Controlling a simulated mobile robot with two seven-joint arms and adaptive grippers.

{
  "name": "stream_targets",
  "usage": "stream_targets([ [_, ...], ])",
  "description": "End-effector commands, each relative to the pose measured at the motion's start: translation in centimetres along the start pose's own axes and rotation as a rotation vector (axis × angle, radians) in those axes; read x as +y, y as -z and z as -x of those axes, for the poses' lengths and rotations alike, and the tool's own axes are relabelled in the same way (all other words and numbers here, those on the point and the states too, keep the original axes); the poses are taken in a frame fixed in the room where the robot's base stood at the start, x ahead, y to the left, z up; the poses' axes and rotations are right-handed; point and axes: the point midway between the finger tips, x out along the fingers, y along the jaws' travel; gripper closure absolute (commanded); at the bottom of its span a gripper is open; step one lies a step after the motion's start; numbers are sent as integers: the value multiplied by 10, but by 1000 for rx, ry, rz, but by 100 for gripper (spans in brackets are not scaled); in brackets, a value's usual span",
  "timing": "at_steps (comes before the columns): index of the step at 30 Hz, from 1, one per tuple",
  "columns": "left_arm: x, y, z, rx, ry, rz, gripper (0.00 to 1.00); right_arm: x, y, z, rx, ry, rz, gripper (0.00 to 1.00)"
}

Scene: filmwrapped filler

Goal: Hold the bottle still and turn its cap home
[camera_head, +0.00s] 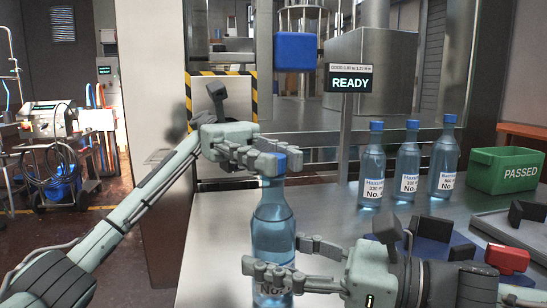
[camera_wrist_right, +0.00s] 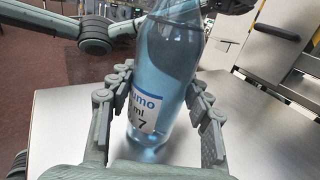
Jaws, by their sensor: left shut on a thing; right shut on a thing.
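A clear bottle of bluish liquid (camera_head: 272,222) stands upright on the steel table at the centre. It also shows in the right wrist view (camera_wrist_right: 170,65), with a white label partly visible. My right gripper (camera_head: 283,266) is shut on the bottle's lower body, one finger on each side; it also frames the bottle in the wrist view (camera_wrist_right: 160,112). My left gripper (camera_head: 268,158) is shut on the blue cap (camera_head: 281,164) at the bottle's top. The fingers hide part of the cap, and I cannot tell how tightly it sits on the neck.
Three capped bottles (camera_head: 408,166) stand at the back right, beside a green "PASSED" bin (camera_head: 505,170). A red object (camera_head: 507,259) lies at the right. The table left of the bottle is clear.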

Motion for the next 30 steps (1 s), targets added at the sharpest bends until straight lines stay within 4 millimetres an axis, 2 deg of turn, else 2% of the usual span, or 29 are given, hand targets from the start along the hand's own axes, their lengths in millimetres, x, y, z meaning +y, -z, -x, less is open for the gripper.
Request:
stream_targets([
  [13, 0, 0, 1, 0, 8, 0, 100, 1, 0, 0, -1, -3, -2, 86],
  [14, 0, 0, 1, 0, 8, 0, 74, 1, 0, 0, -1, -3, -2, 86],
  [19, 0, 0, 0, 0, 8, 0, 52, 1, 0, 0, -1, -3, -2, 86],
  [30, 0, -5, 0, 1, 9, -1, 52, 0, 0, 0, 0, -1, -2, 86],
])
